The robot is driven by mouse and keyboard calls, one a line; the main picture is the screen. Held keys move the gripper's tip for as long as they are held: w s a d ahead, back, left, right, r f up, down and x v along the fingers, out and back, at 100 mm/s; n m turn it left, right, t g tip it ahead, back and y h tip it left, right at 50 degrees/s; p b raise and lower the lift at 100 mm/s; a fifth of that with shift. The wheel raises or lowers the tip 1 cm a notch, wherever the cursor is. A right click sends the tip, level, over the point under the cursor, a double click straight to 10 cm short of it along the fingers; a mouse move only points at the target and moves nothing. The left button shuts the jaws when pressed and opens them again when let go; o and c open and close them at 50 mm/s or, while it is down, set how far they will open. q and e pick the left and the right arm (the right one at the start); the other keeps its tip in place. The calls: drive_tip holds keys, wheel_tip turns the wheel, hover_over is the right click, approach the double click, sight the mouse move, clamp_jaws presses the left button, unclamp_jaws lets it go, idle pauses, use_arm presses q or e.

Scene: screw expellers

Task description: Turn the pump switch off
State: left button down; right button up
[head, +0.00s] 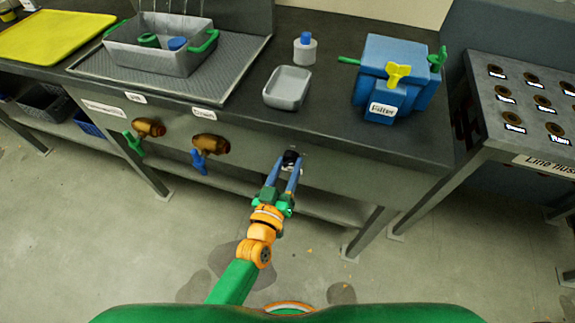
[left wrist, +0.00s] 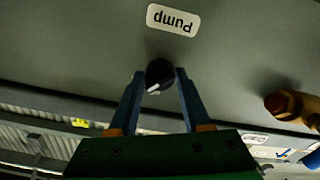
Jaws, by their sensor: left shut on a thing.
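The pump switch is a round black knob with a white pointer mark on the grey bench front panel. In the head view the knob (head: 291,157) is partly covered by my left gripper (head: 287,170). In the left wrist view the knob (left wrist: 159,76) sits between the two blue fingertips of my left gripper (left wrist: 158,84), which are shut on it. The white pointer mark slants down and to the left in that view. A white label (left wrist: 173,20) reading "Pump", upside down there, is on the panel beside the knob. My right gripper is not in view.
Two brown valves with a green handle (head: 135,143) and a blue handle (head: 198,160) stick out of the panel to the left. On the bench are a grey tray (head: 289,97), a blue filter box (head: 415,91) and a metal basket (head: 130,56). The floor in front is open.

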use_arm(q)
drive_tip(key=shift+n, duration=4.1)
drive_tip(key=shift+c, duration=1.8)
unclamp_jaws()
drive_tip(key=shift+d, duration=0.1)
drive_tip(key=shift+s, duration=0.1)
drive_tip(key=v, duration=0.7)
